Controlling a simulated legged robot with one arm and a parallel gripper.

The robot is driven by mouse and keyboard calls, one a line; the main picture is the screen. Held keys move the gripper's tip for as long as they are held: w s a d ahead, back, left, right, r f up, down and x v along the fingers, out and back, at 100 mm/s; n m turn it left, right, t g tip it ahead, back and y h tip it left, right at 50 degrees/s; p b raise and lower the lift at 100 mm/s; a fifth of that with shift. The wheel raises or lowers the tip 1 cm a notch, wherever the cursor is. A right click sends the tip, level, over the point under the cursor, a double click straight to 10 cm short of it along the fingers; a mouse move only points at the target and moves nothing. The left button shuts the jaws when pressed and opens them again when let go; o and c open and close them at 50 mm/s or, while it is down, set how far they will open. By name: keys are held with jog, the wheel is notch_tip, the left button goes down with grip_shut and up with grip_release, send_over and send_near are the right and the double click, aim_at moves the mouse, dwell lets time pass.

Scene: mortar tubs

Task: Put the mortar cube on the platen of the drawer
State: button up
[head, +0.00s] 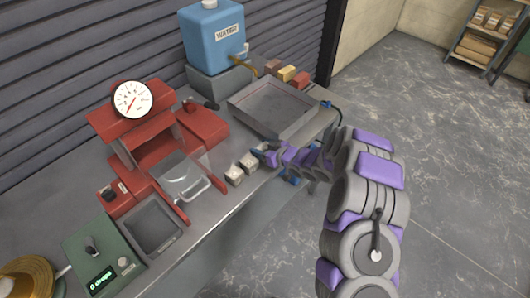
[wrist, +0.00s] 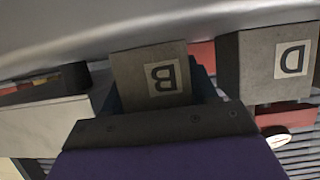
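Two grey mortar cubes stand side by side at the bench's front edge. Cube B (head: 249,162) is nearer my gripper (head: 265,157); cube D (head: 234,174) is to its left. In the wrist view, cube B (wrist: 145,75) lies between my blue fingers, which show apart on both sides; contact is unclear. Cube D (wrist: 260,70) stands apart to the right. The red press (head: 135,120) has a gauge, with a clear guard and grey handle (head: 196,187) at its front. The drawer's platen is not clearly visible behind the guard.
A shallow grey tray (head: 240,104) lies behind my gripper, with coloured blocks (head: 287,73) beyond it. A blue water tank (head: 213,38) stands at the back. A square dark pan (head: 152,224) and a green box (head: 93,252) are left of the cubes.

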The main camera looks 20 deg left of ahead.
jog(key=c, duration=0.8)
